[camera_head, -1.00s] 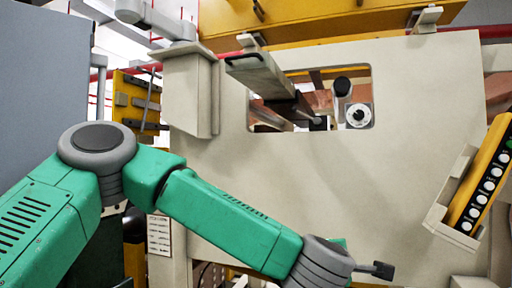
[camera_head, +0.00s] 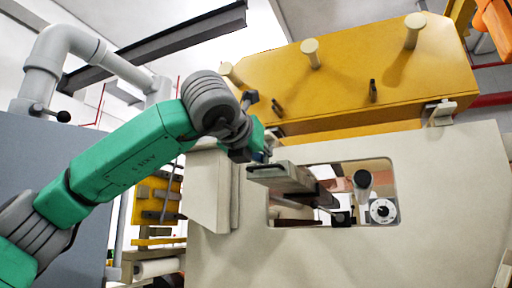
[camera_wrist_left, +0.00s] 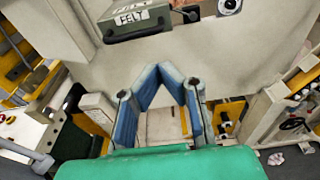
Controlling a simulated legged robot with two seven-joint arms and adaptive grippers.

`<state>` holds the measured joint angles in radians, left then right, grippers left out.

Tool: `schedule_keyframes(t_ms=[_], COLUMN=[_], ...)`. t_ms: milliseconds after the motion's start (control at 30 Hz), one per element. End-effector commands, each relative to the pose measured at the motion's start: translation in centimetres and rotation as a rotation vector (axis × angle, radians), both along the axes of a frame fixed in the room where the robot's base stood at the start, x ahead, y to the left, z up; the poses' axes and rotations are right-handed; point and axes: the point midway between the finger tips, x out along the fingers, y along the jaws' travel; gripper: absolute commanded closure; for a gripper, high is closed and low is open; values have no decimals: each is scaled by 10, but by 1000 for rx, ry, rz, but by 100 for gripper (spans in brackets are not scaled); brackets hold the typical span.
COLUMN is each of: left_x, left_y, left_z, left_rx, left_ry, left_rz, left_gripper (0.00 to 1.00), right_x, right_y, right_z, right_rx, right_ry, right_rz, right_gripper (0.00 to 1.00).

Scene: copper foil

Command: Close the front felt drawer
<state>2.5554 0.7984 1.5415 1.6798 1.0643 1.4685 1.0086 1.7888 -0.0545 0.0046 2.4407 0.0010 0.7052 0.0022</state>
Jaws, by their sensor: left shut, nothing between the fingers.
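The felt drawer (camera_head: 297,180) is a grey-green box sticking out of the opening in the beige machine panel. In the left wrist view my gripper's blue-padded fingers (camera_wrist_left: 167,70) are below the label, shut and empty. My right gripper is out of view.
The beige panel (camera_head: 340,255) surrounds the opening, with a white dial (camera_head: 382,211) and a dark knob inside at the right. A yellow housing (camera_head: 340,70) with pegs rises above. A grey cabinet (camera_head: 75,130) stands at the left.

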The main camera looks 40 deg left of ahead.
Motion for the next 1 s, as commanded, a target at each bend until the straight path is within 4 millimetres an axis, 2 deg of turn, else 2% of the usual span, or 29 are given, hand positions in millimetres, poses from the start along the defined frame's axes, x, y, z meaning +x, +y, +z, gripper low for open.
schedule_keyframes(t_ms=[33, 200, 400, 567, 1000], left_x=[12, 44, 67, 75, 78], left_y=[4, 13, 19, 19, 22], left_z=[-1, -4, 2, 3, 2], left_rx=[-2, 0, -1, 3, 1], left_ry=[6, 3, 0, -1, -1], left_rz=[2, 2, 2, 1, 2], left_gripper=[100, 100, 100, 100, 100], right_x=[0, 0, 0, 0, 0], right_y=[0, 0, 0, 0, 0], right_z=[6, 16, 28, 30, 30], right_rx=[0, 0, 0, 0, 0], right_ry=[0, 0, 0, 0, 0], right_rz=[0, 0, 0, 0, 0], right_gripper=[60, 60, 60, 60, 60])
